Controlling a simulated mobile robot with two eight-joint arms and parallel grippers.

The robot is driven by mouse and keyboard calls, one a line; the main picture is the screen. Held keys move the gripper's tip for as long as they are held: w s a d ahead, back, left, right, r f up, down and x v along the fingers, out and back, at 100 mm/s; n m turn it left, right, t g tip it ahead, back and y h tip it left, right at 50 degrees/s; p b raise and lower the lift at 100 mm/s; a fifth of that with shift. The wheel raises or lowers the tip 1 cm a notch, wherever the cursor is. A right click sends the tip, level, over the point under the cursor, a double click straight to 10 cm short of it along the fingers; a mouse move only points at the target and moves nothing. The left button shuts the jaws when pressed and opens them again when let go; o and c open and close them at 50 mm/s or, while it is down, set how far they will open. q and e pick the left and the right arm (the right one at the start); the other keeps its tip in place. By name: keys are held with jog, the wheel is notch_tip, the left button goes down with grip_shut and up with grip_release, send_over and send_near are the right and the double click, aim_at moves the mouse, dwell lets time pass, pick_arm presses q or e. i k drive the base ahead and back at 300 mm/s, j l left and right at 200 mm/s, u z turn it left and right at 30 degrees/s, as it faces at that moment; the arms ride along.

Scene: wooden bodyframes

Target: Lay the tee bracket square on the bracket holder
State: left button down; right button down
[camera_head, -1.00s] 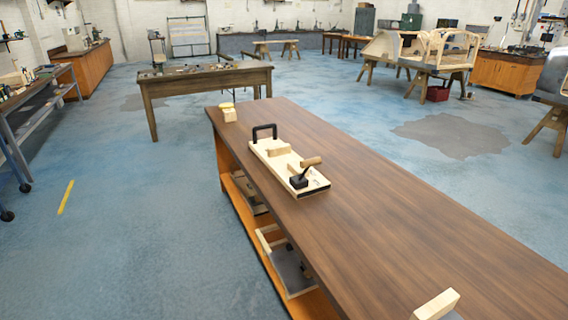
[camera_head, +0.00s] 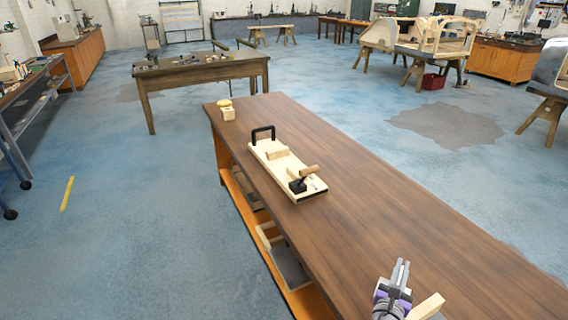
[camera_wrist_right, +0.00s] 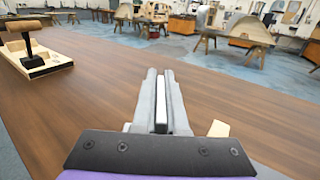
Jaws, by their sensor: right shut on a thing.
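My right gripper (camera_head: 399,273) is low over the near part of the workbench, beside a pale wooden block (camera_head: 430,305). In the right wrist view its two grey fingers (camera_wrist_right: 162,98) are closed around a thin pale piece (camera_wrist_right: 161,106), which I take for the tee bracket; its outline is mostly hidden by the fingers. The block also shows right of the fingers in the wrist view (camera_wrist_right: 219,129). A pale board (camera_head: 284,170) with a black handle and a wooden-gripped clamp lies farther along the bench. I cannot tell which of these is the bracket holder. My left gripper is not in view.
The brown workbench (camera_head: 380,215) is bare between the board and my right gripper. A small block with a yellow top (camera_head: 227,110) stands at its far end. A shelf below holds several items. Another table (camera_head: 200,72) stands beyond, across blue floor.

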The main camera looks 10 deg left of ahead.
aim_at(284, 162)
jog(key=i+j+u, duration=0.2)
jog(key=i+j, duration=0.4)
jog(key=j, duration=0.2)
jog(key=i+j+u, duration=0.2)
jog(key=i+j, duration=0.45)
jog(key=i+j+u, duration=0.2)
jog(key=i, duration=0.75)
jog(key=i+l, duration=0.1)
jog(key=l, duration=0.3)
